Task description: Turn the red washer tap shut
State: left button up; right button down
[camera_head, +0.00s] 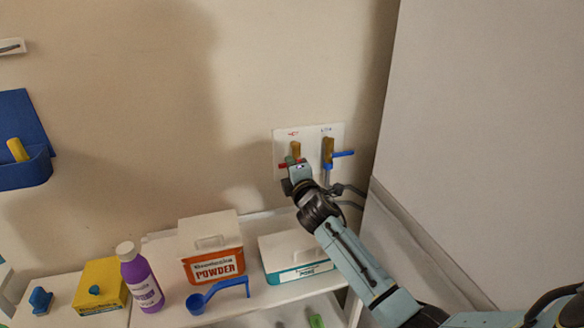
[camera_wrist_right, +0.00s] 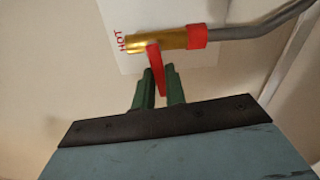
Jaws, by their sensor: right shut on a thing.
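The red washer tap (camera_head: 296,149) is a brass valve on a white wall plate (camera_head: 311,131) under a red HOT label. In the right wrist view the brass body (camera_wrist_right: 149,44) shows with its red lever (camera_wrist_right: 155,58), which stands roughly across the body. My right gripper (camera_wrist_right: 160,82) has its green fingers on either side of the lever and is shut on it. In the head view the gripper (camera_head: 292,164) covers part of the tap. My left gripper is not in view.
A second brass tap (camera_head: 328,148) with a blue lever (camera_head: 343,154) pointing right sits close beside. Below, a shelf holds a powder box (camera_head: 213,262), a white-teal box (camera_head: 296,270), a purple bottle (camera_head: 142,284) and a blue scoop (camera_head: 200,301). A large pale panel (camera_head: 490,130) stands right.

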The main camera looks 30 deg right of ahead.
jog(key=shift+r+m, duration=0.2)
jog(key=shift+m, duration=0.4)
jog(key=c, duration=1.4)
grip_release()
jog(key=shift+c, duration=0.2)
jog(key=v, duration=1.3)
jog(key=shift+s, duration=0.2)
